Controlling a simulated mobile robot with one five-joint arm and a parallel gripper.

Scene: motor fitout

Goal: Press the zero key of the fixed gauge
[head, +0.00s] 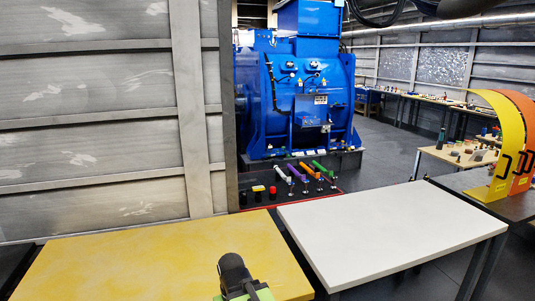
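I cannot make out a gauge or a zero key for certain in the head view. Part of my own arm (236,277), dark and rounded with light green pieces, rises at the bottom edge in front of the yellow table. No gripper fingers show. A large blue motor (296,85) stands at the back centre. On a dark surface in front of it are several small items too small to read, among them a yellow-topped black piece (258,190) and a red-topped one (272,192).
A yellow table (150,262) and a white table (385,225) stand in front, with a narrow gap between them; both tops look bare apart from my arm. Coloured handles (300,173) lie before the motor. Yellow and orange arches (490,145) stand at the right. Grey panels (90,110) block the left.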

